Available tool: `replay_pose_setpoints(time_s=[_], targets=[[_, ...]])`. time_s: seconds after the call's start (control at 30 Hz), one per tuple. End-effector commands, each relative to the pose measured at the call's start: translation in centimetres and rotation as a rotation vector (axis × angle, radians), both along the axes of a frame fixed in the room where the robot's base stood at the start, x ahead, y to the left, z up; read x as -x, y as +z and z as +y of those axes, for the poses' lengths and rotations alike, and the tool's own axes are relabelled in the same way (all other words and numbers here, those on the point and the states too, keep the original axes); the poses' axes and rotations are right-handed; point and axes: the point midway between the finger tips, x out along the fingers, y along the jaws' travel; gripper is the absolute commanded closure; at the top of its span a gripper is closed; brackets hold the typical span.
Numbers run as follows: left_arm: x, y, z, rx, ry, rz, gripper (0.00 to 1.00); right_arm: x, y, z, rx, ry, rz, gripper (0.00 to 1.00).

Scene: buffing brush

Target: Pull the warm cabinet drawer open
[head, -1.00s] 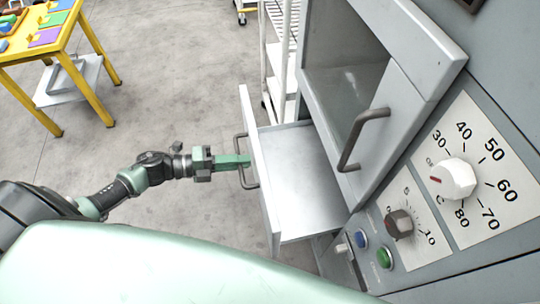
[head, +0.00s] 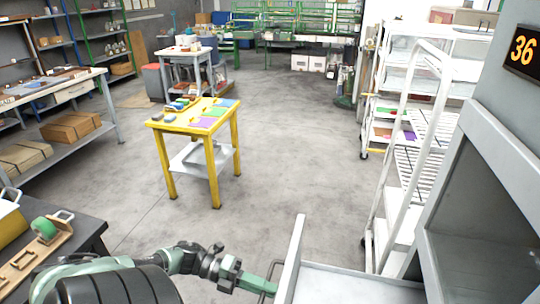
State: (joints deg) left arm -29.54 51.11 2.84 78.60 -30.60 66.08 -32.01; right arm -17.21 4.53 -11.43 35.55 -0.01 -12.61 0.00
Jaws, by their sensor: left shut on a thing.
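The warm cabinet (head: 480,200) is a grey box at the right with an open dark compartment. Its drawer (head: 292,262) is pulled out at the bottom of the head view, and part of its bare metal inside shows behind the upright front panel. My left gripper (head: 260,285) comes in from the left and is shut on the drawer handle (head: 271,272), at the outer face of the panel. The lower part of the drawer and the handle's lower end are cut off by the frame edge. My right gripper is not in view.
A white wire rack (head: 408,150) stands just behind the drawer. A yellow table (head: 195,125) with coloured pieces stands mid-left. A dark bench (head: 60,250) is at lower left. The grey floor (head: 285,150) between is clear.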

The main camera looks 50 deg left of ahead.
Motion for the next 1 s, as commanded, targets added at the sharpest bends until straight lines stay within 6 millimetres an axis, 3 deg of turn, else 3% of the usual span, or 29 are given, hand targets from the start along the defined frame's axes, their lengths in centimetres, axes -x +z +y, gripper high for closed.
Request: replay_pose_setpoints(time_s=[0.17, 0.2, 0.23, 0.27, 0.63, 1.0], targets=[[0.0, 0.0, 0.0, -0.001, 0.000, 0.001, 1.00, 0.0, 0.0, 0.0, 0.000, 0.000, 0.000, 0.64], [0.0, 0.0, 0.0, -0.001, 0.000, 0.001, 0.76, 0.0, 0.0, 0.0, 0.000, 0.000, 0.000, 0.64], [0.0, 0.0, 0.0, -0.001, 0.000, 0.001, 0.68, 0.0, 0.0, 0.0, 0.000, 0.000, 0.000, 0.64], [0.0, 0.0, 0.0, -0.001, 0.000, 0.001, 0.66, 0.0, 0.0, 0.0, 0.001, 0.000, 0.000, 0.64], [0.2, 0.0, 0.4, -0.002, 0.001, 0.001, 0.66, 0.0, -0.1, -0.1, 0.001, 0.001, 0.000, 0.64], [3.5, 1.0, 5.1, -0.002, 0.001, 0.004, 0.66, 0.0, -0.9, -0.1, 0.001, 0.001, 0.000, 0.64]])
